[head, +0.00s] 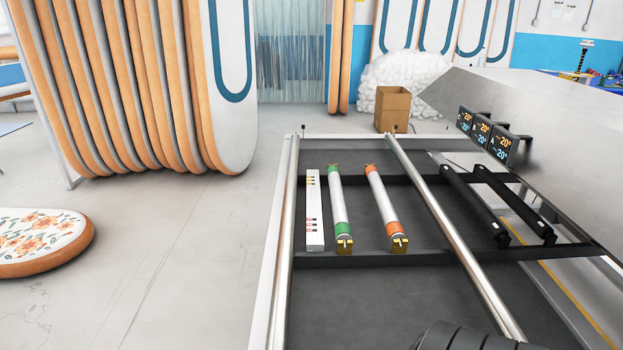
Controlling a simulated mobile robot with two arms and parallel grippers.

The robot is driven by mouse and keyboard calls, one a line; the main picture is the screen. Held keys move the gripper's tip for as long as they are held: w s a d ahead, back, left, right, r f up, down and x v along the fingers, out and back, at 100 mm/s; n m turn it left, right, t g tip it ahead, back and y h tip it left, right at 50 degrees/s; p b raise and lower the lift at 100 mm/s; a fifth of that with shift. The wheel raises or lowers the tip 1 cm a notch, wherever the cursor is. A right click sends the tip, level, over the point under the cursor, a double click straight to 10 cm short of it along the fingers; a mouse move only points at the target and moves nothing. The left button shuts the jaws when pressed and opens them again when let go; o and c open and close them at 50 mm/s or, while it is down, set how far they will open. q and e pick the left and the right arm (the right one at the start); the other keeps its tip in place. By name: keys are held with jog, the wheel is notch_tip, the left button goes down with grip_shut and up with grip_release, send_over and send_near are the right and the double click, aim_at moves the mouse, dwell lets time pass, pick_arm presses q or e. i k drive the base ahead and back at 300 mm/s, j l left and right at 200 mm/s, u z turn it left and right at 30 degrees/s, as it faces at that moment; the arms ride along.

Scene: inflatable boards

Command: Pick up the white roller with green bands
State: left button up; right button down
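The white roller with green bands (337,205) lies lengthwise on the dark frame bed, between a white bar and a roller with orange bands. Its near end has a green band and a gold-coloured end piece; its far end also shows green. Its ends rest near the two black crossbars. Neither of my grippers is in view, and nothing touches the roller.
The orange-banded roller (384,205) lies to the right, the white bar (314,210) to the left. Metal rails (447,230) run along both sides. Black rollers (473,205) and a grey machine housing (560,140) stand right. A dark ribbed part shows at the bottom.

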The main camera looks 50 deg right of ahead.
aim_at(341, 228)
jog(key=z, duration=1.85)
jog(key=u, duration=0.65)
jog(key=j+u, duration=0.1)
jog(key=j, duration=0.25)
jog(key=i+j+u, duration=0.1)
jog(key=j, duration=0.25)
jog(key=i+j, duration=0.15)
jog(key=j, duration=0.2)
jog(key=i+j+u, duration=0.15)
jog(key=j, duration=0.2)
jog(key=i+j, duration=0.4)
jog(key=i, duration=0.15)
jog(key=i+j+u, duration=0.1)
jog(key=i+j, duration=0.25)
jog(key=i, duration=0.2)
jog(key=i+z, duration=0.45)
jog(key=i, duration=0.25)
jog(key=i+j+z, duration=0.15)
jog(key=i+z, duration=0.25)
jog(key=i, duration=0.3)
jog(key=i+z, duration=0.35)
jog(key=i, duration=0.2)
jog(key=i+j+z, duration=0.2)
jog(key=i+z, duration=0.15)
jog(key=i, duration=0.2)
